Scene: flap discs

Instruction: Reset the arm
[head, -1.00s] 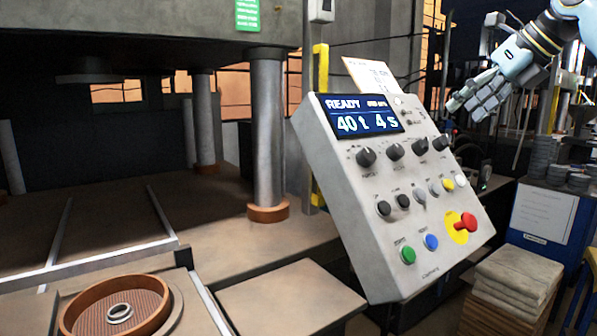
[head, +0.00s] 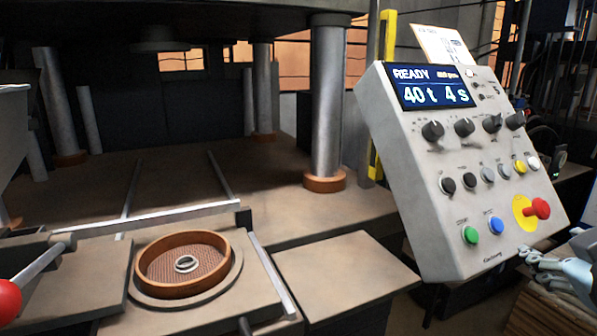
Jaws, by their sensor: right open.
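My right gripper (head: 553,262) shows at the lower right edge of the head view, below and to the right of the control panel. Its grey fingers are spread and hold nothing that I can see; part of it is cut off by the frame. The control panel (head: 410,170) stands tilted at the right. Its display (head: 432,87) reads READY, 40 t and 4 s. It has dark knobs, a green button (head: 470,235), a blue button (head: 495,225) and a red mushroom button (head: 537,209) on a yellow plate. My left gripper is not in view.
A round brown mould (head: 150,272) with a metal ring (head: 186,264) inside sits on the press's front slide. A flat plate (head: 345,275) lies right of it. A steel column (head: 328,110) rises behind. A red ball-ended lever (head: 8,300) juts in at the left.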

